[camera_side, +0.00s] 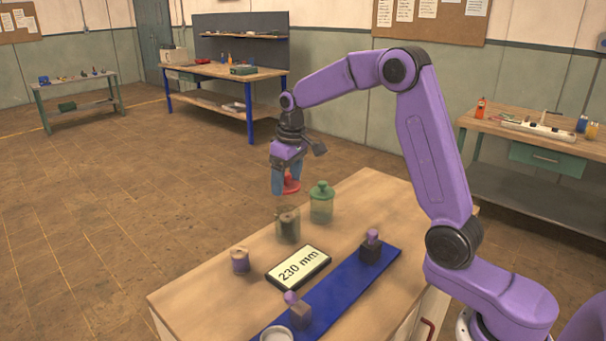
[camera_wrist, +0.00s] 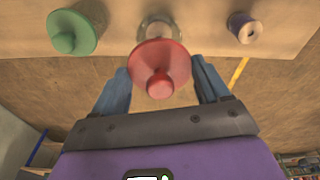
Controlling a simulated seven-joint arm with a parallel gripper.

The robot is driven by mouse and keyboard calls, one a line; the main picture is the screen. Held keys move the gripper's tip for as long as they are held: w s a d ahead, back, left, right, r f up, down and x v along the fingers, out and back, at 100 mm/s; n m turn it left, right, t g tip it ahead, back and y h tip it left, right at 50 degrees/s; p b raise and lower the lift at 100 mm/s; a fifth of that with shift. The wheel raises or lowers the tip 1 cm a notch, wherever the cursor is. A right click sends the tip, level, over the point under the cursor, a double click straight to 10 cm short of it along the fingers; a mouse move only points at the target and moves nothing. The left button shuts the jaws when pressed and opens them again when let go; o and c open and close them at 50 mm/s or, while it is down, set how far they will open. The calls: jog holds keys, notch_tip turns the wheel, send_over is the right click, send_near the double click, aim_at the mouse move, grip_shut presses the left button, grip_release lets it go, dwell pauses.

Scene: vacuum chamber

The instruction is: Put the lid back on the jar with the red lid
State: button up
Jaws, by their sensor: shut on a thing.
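My gripper (camera_side: 284,182) is shut on the red lid (camera_side: 291,183) and holds it in the air near the table's far edge. In the wrist view the red lid (camera_wrist: 160,70) sits between the two blue fingers, its knob towards the camera. An open glass jar (camera_side: 288,226) with something dark inside stands on the table, below and just to the right of the lid. In the wrist view the jar (camera_wrist: 160,27) is partly hidden behind the lid. The lid is apart from the jar.
A jar with a green lid (camera_side: 321,202) stands close beside the open jar. A purple spool (camera_side: 240,260), a "230 mm" sign (camera_side: 298,267) and a blue mat (camera_side: 340,293) with blocks and a white bowl (camera_side: 276,334) are nearer on the table (camera_side: 205,286).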

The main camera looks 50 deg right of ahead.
jog(key=shift+f, duration=3.1)
jog(key=shift+f, duration=0.15)
jog(key=o, duration=1)
jog(key=shift+r, duration=3.5)
